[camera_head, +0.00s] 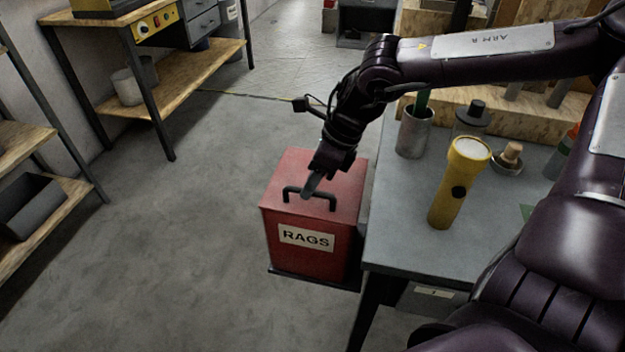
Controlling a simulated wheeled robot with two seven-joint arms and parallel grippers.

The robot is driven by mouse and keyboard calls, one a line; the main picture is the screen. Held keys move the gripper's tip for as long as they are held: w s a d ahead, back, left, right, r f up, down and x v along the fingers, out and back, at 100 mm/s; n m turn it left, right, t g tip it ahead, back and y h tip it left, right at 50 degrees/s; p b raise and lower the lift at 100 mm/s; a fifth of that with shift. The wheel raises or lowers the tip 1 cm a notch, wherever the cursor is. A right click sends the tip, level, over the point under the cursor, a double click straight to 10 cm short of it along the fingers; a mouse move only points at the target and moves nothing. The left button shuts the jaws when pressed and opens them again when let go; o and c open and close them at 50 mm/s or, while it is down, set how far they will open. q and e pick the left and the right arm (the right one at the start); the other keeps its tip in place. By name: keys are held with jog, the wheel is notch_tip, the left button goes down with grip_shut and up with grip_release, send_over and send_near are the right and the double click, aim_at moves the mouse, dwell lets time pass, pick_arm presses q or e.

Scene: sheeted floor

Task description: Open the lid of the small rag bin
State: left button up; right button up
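The small rag bin (292,250) is a red box with a white "RAGS" label (306,238) on its front. Its red lid (290,170) lies flat and closed on top, with a dark bar handle (292,190) standing up from it. My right gripper (311,188) reaches down from the upper right to the handle. Its fingertips overlap the handle's middle in the view. I cannot tell whether they touch or grip the bar, as the fingers look dark and nearly edge-on. My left gripper is not in view.
A grey table (395,225) stands close to the bin's right, bearing a yellow flashlight (443,205), a metal cup (412,135) and a jar. A wooden workbench (150,105) stands at the back left, shelves (75,195) at the left edge. Floor left of the bin is clear.

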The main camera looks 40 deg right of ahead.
jog(key=shift+f, duration=0.1)
grip_shut()
dwell(0.4)
